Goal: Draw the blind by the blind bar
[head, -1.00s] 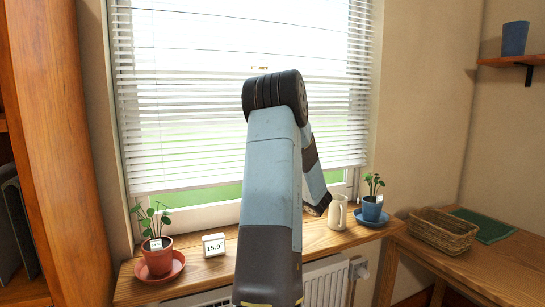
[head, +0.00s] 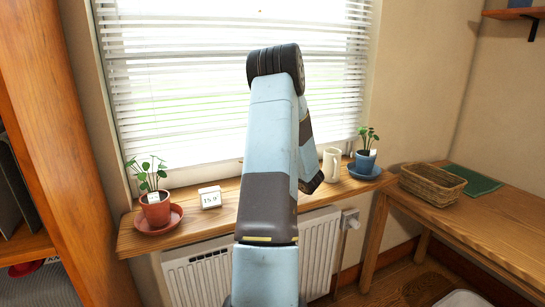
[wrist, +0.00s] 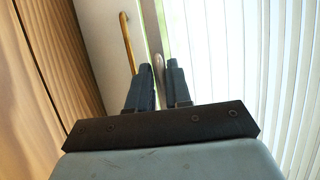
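The white slatted blind (head: 180,95) hangs over the window, with its slats spread down to near the sill in the head view. In the wrist view, the slats (wrist: 280,70) run along the right side. My gripper (wrist: 162,68) shows only in the wrist view; my arm hides it in the head view. Its two dark fingers stand a little apart, close beside the blind's lower edge. A pale, rounded thing shows at the gap between the fingertips. I cannot tell whether it is the blind bar, or whether the fingers touch it.
The wooden sill (head: 240,203) holds a terracotta potted plant (head: 155,208), a white display (head: 210,197), a cream mug (head: 331,165) and a blue potted plant (head: 366,160). A radiator (head: 320,245) is below. A basket (head: 432,184) stands on the right table. A wooden cabinet (head: 85,130) is left.

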